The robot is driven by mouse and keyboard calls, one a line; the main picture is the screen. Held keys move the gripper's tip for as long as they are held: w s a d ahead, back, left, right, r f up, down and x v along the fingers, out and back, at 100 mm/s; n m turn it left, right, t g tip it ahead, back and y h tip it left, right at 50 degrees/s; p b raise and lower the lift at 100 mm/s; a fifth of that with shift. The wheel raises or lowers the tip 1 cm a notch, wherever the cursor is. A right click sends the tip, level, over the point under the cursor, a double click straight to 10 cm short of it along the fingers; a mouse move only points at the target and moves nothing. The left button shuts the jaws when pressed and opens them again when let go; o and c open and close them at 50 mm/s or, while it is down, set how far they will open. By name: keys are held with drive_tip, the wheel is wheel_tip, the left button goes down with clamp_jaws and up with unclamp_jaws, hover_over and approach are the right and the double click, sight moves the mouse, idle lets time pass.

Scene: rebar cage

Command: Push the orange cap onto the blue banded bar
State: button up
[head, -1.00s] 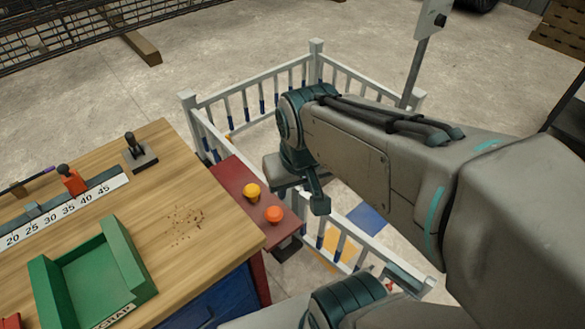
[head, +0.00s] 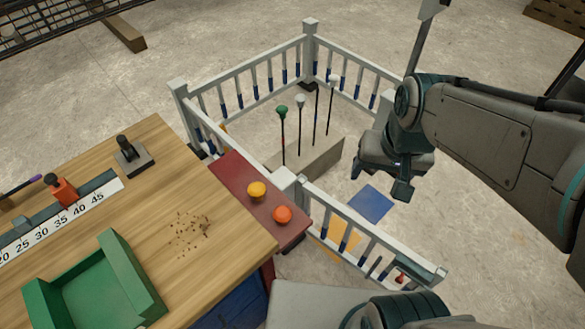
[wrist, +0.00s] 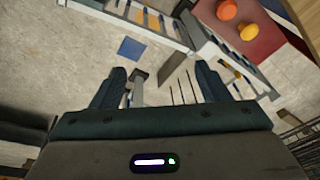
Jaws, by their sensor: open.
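The orange cap (head: 282,214) sits on the red shelf (head: 232,172), beside a yellow cap (head: 257,190). The orange cap also shows at the top of the wrist view (wrist: 228,9). Several thin upright bars stand inside the white fence; one wears a green cap (head: 283,112) and two wear pale caps (head: 300,101). Another bar (head: 317,105) between the pale-capped ones shows no clear cap. Band colours are too small to tell, so I cannot single out the blue banded bar. My gripper (head: 402,190) is open and empty, right of the bars and apart from the caps.
The white fence (head: 310,55) surrounds the bars, with a low grey-brown block (head: 318,160) by their feet. A blue floor square (head: 371,204) lies near my gripper. The wooden bench (head: 150,205) with a green tray (head: 146,268) fills the left. Floor inside the fence is partly clear.

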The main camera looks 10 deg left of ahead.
drive_tip(key=w+a+f+g+b, duration=0.2)
drive_tip(key=w+a+f, duration=0.4)
drive_tip(key=a, duration=0.4)
drive_tip(key=m+b, duration=0.1)
drive_tip(key=m, duration=0.1)
hover_over(282, 211)
wheel_tip(282, 211, down, 9)
drive_tip(key=shift+h, duration=0.3)
drive_tip(key=f, duration=0.4)
drive_tip(key=f+b, duration=0.1)
drive_tip(key=f, duration=0.2)
drive_tip(key=shift+w+a+f, duration=0.1)
drive_tip(key=shift+w+f, duration=0.1)
drive_tip(key=shift+f, duration=0.2)
drive_tip(key=shift+s+f+b, duration=0.15)
drive_tip(key=shift+f+b, duration=0.15)
drive_tip(key=shift+f, duration=1.05)
drive_tip(key=shift+s+f+b, duration=0.1)
drive_tip(key=shift+f+b, duration=0.2)
drive_tip(key=shift+f, duration=1.05)
drive_tip(key=shift+c, duration=0.3)
drive_tip(key=c, duration=0.9)
